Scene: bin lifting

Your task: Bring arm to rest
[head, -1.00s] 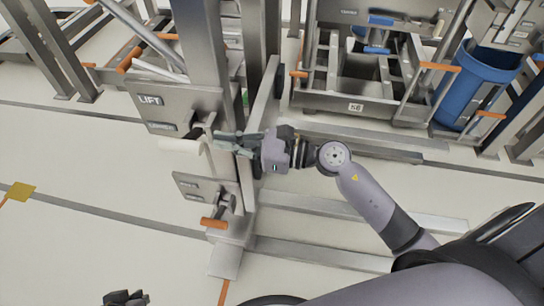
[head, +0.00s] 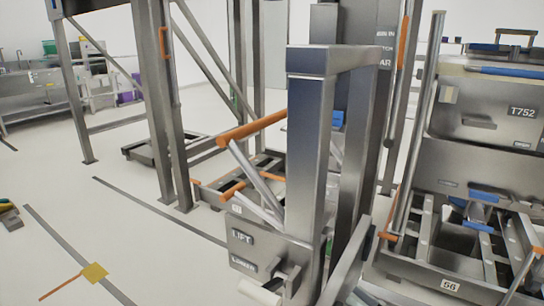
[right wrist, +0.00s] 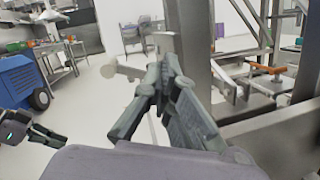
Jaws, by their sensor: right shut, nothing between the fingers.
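My right gripper (right wrist: 162,74) shows in the right wrist view with its two grey-green fingers closed together and nothing held. Behind and beside its tips is a pale round-ended handle (right wrist: 122,71); I cannot tell whether they touch. My left gripper (right wrist: 52,137) is at the left edge of the same view, apart from the right one; its fingers are too small to judge. In the head view neither gripper shows. The lift station's steel post (head: 306,140) stands in the middle, with its LIFT panel (head: 262,252) and a white-ended lever (head: 260,292) at the bottom.
A steel bin (head: 480,115) marked T752 stands right, above a frame marked 56 (head: 450,285). Orange-gripped bars (head: 252,128) stick out left of the post. Open floor (head: 130,240) lies left. A blue cart (right wrist: 20,85) stands left in the wrist view.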

